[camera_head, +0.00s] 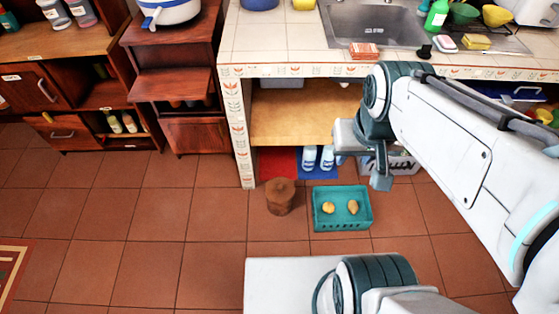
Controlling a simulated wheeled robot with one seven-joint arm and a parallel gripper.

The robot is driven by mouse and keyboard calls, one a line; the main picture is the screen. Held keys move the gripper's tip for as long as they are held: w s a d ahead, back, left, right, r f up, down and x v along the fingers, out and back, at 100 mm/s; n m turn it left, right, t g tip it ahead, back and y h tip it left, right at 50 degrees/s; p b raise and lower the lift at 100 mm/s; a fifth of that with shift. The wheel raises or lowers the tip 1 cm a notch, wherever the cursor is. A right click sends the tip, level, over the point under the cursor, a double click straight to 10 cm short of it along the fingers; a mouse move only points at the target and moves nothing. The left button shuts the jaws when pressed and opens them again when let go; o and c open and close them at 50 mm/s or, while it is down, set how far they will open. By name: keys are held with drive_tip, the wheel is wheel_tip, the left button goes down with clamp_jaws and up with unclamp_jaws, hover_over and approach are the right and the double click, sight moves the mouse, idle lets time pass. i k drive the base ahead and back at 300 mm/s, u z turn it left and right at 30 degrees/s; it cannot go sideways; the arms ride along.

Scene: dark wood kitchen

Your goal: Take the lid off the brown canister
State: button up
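The brown canister (279,200) stands upright on the tiled floor, just in front of the tiled counter's left support. Its brown lid (280,185) sits on top, with a small raised part in the middle. My gripper (364,168) is in front of the open shelf space under the counter, up and to the right of the canister in the picture. It is clearly apart from the canister. Whether its fingers are open or shut is unclear from this angle.
A teal crate (342,222) holding two yellowish round items is on the floor just right of the canister. Blue-and-white bottles (309,158) stand behind, under the counter shelf (290,118). The tiled floor (150,230) to the left is clear.

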sight(278, 190)
drive_tip(key=k, duration=0.65)
drive_tip(key=u, duration=0.7)
drive_tip(key=i, duration=0.55)
drive_tip(key=u, duration=0.7)
drive_tip(key=i, duration=0.7)
drive_tip(key=z, duration=0.7)
drive_tip(key=i, duration=0.6)
drive_tip(key=z, duration=0.75)
